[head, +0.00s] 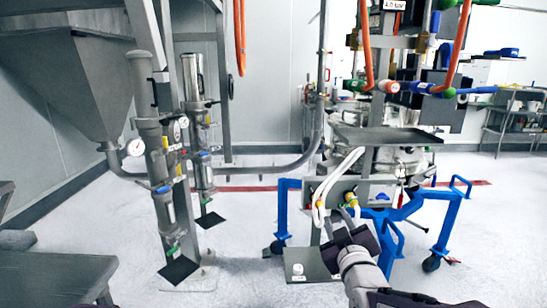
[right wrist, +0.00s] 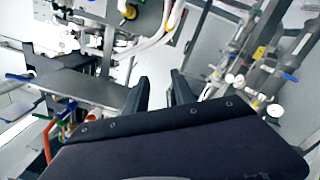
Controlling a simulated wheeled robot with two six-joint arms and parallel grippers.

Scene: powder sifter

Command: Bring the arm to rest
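My right arm comes in from the bottom right of the head view. Its dark gripper (head: 337,220) is in front of the sifter machine on the blue wheeled frame (head: 283,215), close to the white hoses (head: 322,196) in the picture. I cannot tell whether it touches them. In the right wrist view the two black fingers of the gripper (right wrist: 160,92) stand apart with nothing held between them. The right wrist view is strongly tilted, with the machine on the left. My left gripper does not show in either view.
A grey hopper (head: 75,80) and two upright metal cylinders (head: 160,180) with gauges stand at the left. A grey table (head: 55,275) fills the lower left corner. A shelf with items (head: 515,125) is at the far right. White floor (head: 240,245) lies open between cylinders and frame.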

